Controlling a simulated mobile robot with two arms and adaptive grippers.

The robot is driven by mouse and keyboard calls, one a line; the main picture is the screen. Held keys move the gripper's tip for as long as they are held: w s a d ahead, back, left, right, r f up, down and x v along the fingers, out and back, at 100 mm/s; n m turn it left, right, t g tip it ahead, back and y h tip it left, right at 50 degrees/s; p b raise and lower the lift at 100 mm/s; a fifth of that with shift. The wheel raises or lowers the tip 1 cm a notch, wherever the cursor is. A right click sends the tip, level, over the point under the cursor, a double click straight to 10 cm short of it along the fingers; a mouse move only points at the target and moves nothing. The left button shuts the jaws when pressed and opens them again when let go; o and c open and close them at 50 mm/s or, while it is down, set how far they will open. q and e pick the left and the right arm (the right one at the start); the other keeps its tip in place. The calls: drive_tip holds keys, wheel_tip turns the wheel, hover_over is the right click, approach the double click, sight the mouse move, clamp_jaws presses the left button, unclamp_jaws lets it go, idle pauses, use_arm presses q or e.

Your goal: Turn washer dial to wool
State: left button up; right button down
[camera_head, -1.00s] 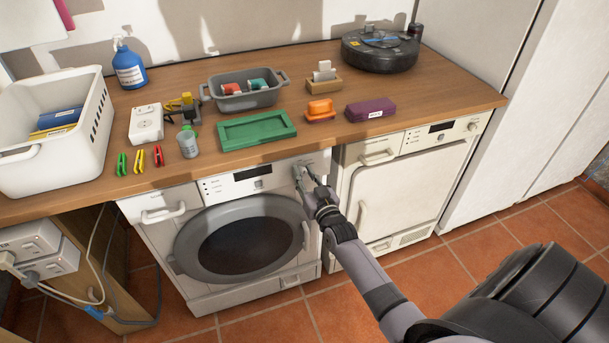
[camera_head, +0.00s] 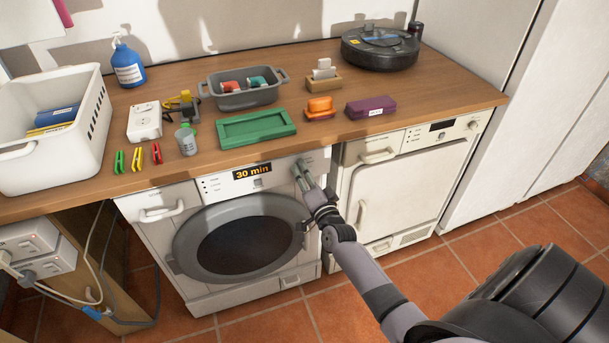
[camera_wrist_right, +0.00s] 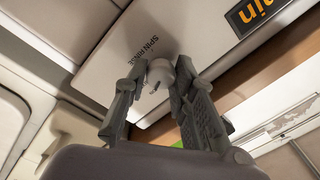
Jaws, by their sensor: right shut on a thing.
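The washer (camera_head: 262,282) stands under the counter, its round door shut. Its display (camera_head: 252,172) is lit and reads "30 min"; part of it also shows in the right wrist view (camera_wrist_right: 259,12). My right gripper (camera_head: 303,174) is at the right end of the washer's control panel. In the right wrist view its fingers (camera_wrist_right: 156,88) are shut on the white washer dial (camera_wrist_right: 160,72). The label "SPIN RINSE" (camera_wrist_right: 143,48) is readable beside the dial. The other labels around the dial are hidden or too small to read. My left gripper is not in view.
A second white machine (camera_head: 400,190) with its own dial stands right of the washer. The wooden counter (camera_head: 190,85) above holds a white basket (camera_head: 95,140), a grey tub (camera_head: 240,97), a green tray (camera_head: 283,130) and a purple case (camera_head: 355,110). Tiled floor is free in front.

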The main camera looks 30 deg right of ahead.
drive_tip(key=shift+f+m+h+b, duration=0.15)
drive_tip(key=shift+m+b, duration=0.4)
drive_tip(key=shift+m, duration=2.05)
drive_tip(key=shift+m+h+b, duration=0.15)
drive_tip(key=shift+m+b, duration=0.35)
drive_tip(key=shift+m, duration=2.1)
drive_tip(key=c, duration=1.3)
unclamp_jaws()
drive_tip(key=shift+c, duration=0.2)
drive_tip(key=shift+s, duration=0.1)
drive_tip(key=v, duration=1.1)
drive_tip(key=shift+s, duration=0.4)
drive_tip(key=shift+a, duration=0.15)
